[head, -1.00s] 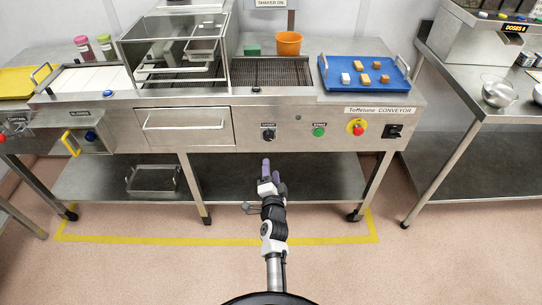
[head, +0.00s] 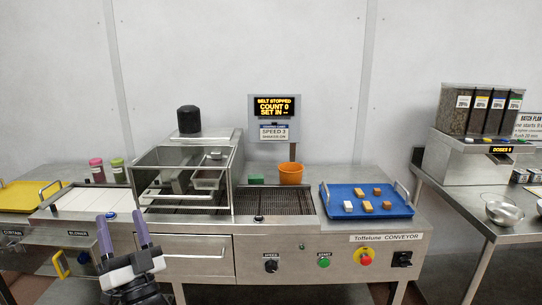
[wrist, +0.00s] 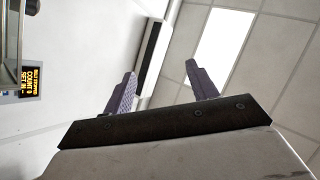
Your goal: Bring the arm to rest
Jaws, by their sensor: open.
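My gripper (head: 122,232) is raised at the lower left of the head view, in front of the left part of the conveyor machine (head: 385,238). Its two purple fingers point up and stand apart with nothing between them. In the wrist view the gripper (wrist: 162,85) is also open and empty, with ceiling panels and a light behind it. The sign (head: 273,108) above the machine reads belt stopped, count 0; part of it shows at the left of the wrist view (wrist: 33,82).
A blue tray (head: 330,208) with several small blocks lies on the machine's right end. An orange pot (head: 291,174) and a green block (head: 256,180) stand behind the belt. A clear-sided housing (head: 185,180) rises near my gripper. A side table (head: 465,215) holds a dispenser (head: 470,160) and bowls.

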